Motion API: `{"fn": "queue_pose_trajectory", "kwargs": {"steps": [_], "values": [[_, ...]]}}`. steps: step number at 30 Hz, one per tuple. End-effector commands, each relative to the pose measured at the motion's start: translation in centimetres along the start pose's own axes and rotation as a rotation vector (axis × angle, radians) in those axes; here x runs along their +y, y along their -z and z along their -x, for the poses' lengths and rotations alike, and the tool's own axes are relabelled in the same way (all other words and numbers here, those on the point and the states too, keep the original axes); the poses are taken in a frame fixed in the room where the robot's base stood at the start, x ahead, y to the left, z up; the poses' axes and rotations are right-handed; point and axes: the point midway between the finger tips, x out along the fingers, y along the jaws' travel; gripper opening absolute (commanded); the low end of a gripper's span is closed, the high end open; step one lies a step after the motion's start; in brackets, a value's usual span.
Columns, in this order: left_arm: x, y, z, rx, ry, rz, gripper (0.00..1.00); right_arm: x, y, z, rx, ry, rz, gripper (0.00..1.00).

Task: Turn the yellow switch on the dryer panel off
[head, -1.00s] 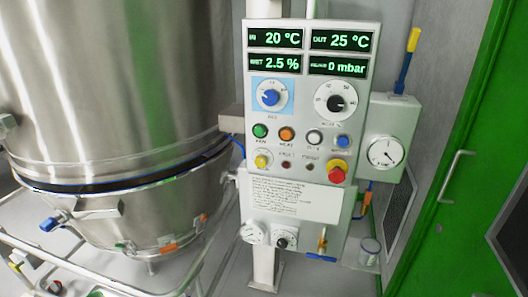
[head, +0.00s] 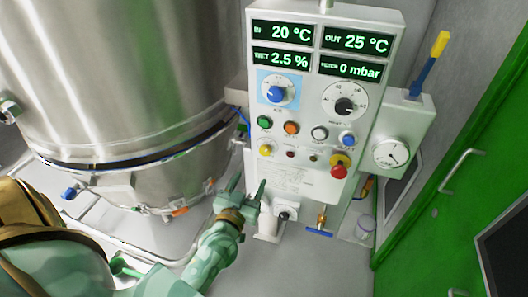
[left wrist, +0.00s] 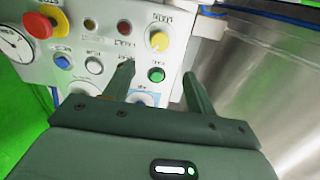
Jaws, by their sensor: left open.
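The yellow switch (head: 265,150) is a small yellow knob at the lower left of the white dryer panel (head: 300,185). In the left wrist view the yellow switch (left wrist: 159,41) shows near the top, on a white round plate, apart from my fingers. My left gripper (head: 245,190) is open and empty, below the yellow switch in the head view. In the left wrist view its fingers (left wrist: 158,80) stand apart, with the green button (left wrist: 156,75) seen between them. My right gripper is not in view.
A red emergency knob (head: 339,170) on a yellow base sits at the panel's lower right. Green, orange, white and blue buttons (head: 348,139) line up above. A steel vessel (head: 130,80) stands at left, a green door (head: 450,180) at right.

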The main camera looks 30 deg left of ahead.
Motion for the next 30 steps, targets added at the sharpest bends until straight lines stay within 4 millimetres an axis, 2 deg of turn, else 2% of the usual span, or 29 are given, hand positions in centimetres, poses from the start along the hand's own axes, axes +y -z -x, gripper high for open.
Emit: {"fn": "queue_pose_trajectory", "kwargs": {"steps": [3, 9, 15, 19, 27, 29, 30], "values": [[0.0, 0.2, -3.3, 0.004, 0.0, 0.0, 0.56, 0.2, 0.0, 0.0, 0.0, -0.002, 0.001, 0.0], [0.0, 0.0, -8.1, 0.001, -0.001, -0.001, 0.56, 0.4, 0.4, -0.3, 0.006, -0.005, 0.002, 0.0], [0.0, -0.1, -11.1, 0.0, -0.001, -0.001, 0.56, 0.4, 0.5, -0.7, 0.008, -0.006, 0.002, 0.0], [0.0, -0.1, -11.9, -0.001, -0.001, 0.0, 0.56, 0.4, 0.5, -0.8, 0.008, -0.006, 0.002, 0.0], [0.0, 0.0, -12.1, -0.001, -0.002, 0.0, 0.56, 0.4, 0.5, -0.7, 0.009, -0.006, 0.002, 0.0], [0.0, 0.0, -12.1, -0.001, -0.002, 0.0, 0.42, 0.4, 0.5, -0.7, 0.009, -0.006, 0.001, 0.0], [0.0, 0.0, -12.1, -0.001, -0.002, 0.0, 0.31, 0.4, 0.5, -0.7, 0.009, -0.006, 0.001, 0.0]]}}
